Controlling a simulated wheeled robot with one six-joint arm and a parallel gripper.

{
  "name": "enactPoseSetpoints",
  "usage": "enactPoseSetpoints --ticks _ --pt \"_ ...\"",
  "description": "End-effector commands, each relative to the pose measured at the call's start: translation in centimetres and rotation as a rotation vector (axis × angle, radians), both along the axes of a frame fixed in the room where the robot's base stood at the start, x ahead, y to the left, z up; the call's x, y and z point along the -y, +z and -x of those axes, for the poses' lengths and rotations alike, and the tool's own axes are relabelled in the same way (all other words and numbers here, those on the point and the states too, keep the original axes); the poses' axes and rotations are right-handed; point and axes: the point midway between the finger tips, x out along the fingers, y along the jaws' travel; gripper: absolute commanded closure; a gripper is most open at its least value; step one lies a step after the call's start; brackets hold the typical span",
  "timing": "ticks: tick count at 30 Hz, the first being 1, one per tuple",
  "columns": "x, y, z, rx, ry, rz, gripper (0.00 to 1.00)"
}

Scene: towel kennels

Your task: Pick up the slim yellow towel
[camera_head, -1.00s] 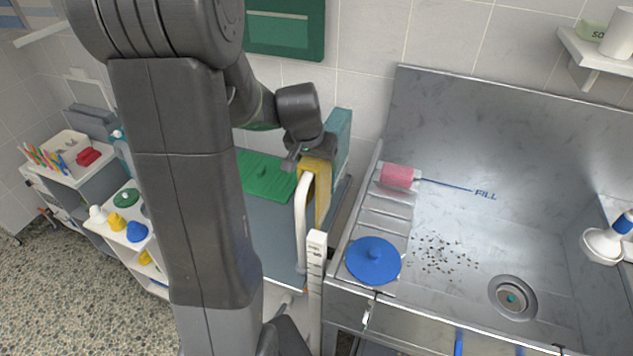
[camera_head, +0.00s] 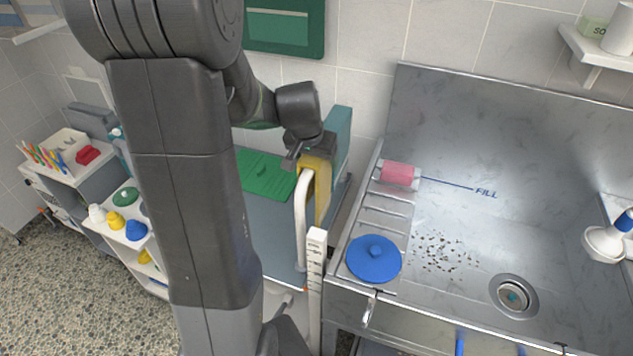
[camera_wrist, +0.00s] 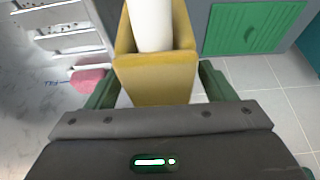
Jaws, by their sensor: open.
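The yellow towel (camera_head: 322,190) hangs folded over a white rail (camera_head: 303,225) beside the sink. In the wrist view the towel (camera_wrist: 157,78) lies between the two green fingers of my gripper (camera_wrist: 158,87), with the white rail (camera_wrist: 151,22) running into its fold. A gap shows on each side of the towel, so the fingers look apart from it. My gripper (camera_head: 308,156) is open at the towel's top end in the head view. My arm hides part of the scene to the left.
A teal panel (camera_head: 341,140) stands close behind the towel. A green panel with a handle (camera_head: 262,174) is to the left. The steel sink (camera_head: 460,215) at right has a blue lid (camera_head: 374,259) and a pink roller (camera_head: 398,175). A white marked post (camera_head: 315,262) stands in front.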

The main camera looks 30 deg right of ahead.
Motion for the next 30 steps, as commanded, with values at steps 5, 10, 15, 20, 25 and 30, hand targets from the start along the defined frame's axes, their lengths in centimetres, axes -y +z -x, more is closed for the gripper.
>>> enactPoseSetpoints --ticks 5,10,15,20,25,30 --pt "0.0 0.0 0.0 0.0 0.0 0.0 0.26" --pt "0.0 0.0 0.0 0.0 0.0 0.0 0.59" --pt "0.0 0.0 0.0 0.0 0.0 0.0 0.9" --pt "0.0 0.0 0.0 0.0 0.0 0.0 0.9" --pt "0.0 0.3 0.0 0.0 0.0 0.0 0.9" --pt "0.1 1.3 -0.1 0.004 -0.001 0.002 0.9"
